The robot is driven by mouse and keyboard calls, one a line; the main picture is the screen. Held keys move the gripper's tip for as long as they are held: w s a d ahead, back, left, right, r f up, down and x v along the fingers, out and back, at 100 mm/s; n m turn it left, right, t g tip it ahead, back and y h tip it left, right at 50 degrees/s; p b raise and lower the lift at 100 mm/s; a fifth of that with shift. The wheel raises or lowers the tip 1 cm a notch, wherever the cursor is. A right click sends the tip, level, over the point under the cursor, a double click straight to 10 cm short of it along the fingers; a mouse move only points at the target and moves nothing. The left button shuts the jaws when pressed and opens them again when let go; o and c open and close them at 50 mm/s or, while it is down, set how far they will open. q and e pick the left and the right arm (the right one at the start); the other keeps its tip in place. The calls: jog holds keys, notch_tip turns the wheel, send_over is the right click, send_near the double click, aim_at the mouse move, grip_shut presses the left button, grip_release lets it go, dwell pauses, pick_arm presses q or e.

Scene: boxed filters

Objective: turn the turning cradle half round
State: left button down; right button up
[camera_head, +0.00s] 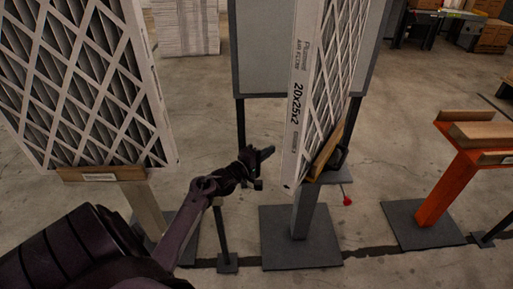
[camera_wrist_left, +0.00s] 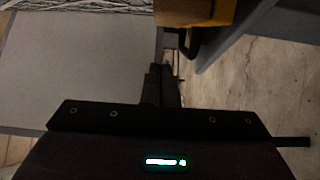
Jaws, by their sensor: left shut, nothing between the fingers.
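The turning cradle (camera_head: 326,152) is a yellow-edged wooden holder on a grey post, with a black handle (camera_head: 341,158) on its right side. A tall white-framed filter marked 20x25x2 (camera_head: 297,110) stands upright in it, seen nearly edge-on. My left gripper (camera_head: 267,152) is just left of the filter's edge in the head view, shut and empty. In the left wrist view its closed fingers (camera_wrist_left: 161,72) point toward the cradle (camera_wrist_left: 196,10), whose black handle (camera_wrist_left: 194,44) is just ahead to the right. I cannot tell whether they touch. My right gripper is not in view.
Another filter (camera_head: 75,75) stands in a wooden holder (camera_head: 100,173) at the left. A grey panel (camera_head: 260,50) on dark legs stands behind the cradle. An orange stand (camera_head: 440,190) with wooden rails is at the right. A red ball (camera_head: 347,201) shows near the cradle post.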

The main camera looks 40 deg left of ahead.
pick_arm(q)
jog(key=d, duration=0.2)
jog(key=w+d, duration=0.1)
jog(key=d, duration=0.1)
jog(key=shift+p, duration=0.3)
